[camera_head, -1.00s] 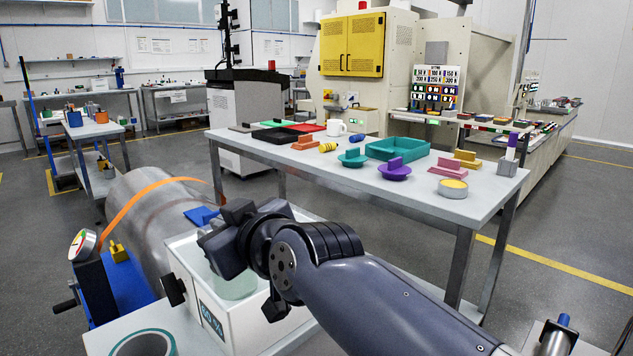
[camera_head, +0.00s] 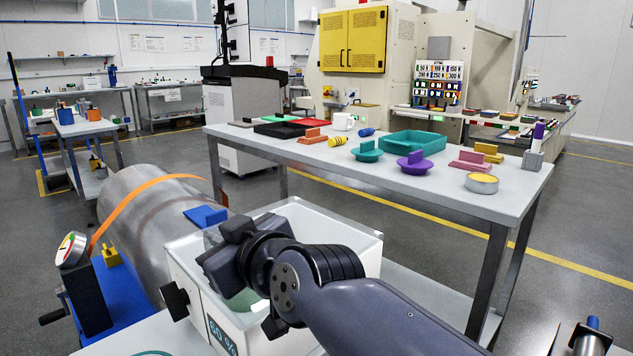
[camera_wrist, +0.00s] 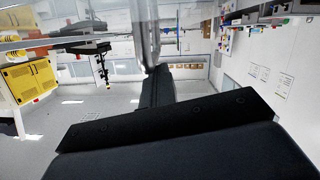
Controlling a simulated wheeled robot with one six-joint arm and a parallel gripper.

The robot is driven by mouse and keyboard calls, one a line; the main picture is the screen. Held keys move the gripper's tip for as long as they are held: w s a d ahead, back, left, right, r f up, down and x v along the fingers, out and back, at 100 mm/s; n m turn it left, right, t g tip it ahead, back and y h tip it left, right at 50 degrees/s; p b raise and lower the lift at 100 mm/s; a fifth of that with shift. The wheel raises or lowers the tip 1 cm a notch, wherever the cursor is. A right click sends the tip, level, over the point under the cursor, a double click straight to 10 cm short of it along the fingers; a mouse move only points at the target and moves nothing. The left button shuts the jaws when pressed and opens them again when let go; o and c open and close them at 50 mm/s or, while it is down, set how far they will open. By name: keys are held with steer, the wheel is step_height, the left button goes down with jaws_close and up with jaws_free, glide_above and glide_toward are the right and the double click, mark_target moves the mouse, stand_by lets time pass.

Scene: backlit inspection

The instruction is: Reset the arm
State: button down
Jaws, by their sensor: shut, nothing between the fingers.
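My arm reaches in from the lower right in the head view, with my gripper (camera_head: 222,250) at its end. The gripper is shut and holds nothing. In the picture it overlaps the open white box with the "60 %" label (camera_head: 221,338); its exact height over the box cannot be told. In the wrist view, dark gripper parts (camera_wrist: 157,88) fill the middle and bottom, with the room tilted behind them.
A grey table (camera_head: 520,203) holds a teal tray (camera_head: 412,144), a purple dish (camera_head: 416,166), a white mug (camera_head: 343,122) and several blocks. A metal cylinder (camera_head: 137,222) with an orange band and a dial gauge (camera_head: 71,249) stand left. Floor between is clear.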

steer(key=w+d+r+m+g+y+p, duration=0.1)
steer(key=w+d+r+m+p, duration=0.1)
steer(key=r+p, duration=0.3)
steer(key=w+d+r+m+p, duration=0.3)
steer(key=r, duration=0.5)
steer(key=w+d+r+m+g+y+p, duration=0.1)
steer(key=w+d+r+m+y+p, duration=0.1)
steer(key=w+d+r+m+p, duration=0.3)
steer(key=shift+w+d+r+p, duration=0.85)
steer(key=shift+w+d+p, duration=1.3)
steer(key=shift+p, duration=2.05)
steer(key=shift+a, duration=0.1)
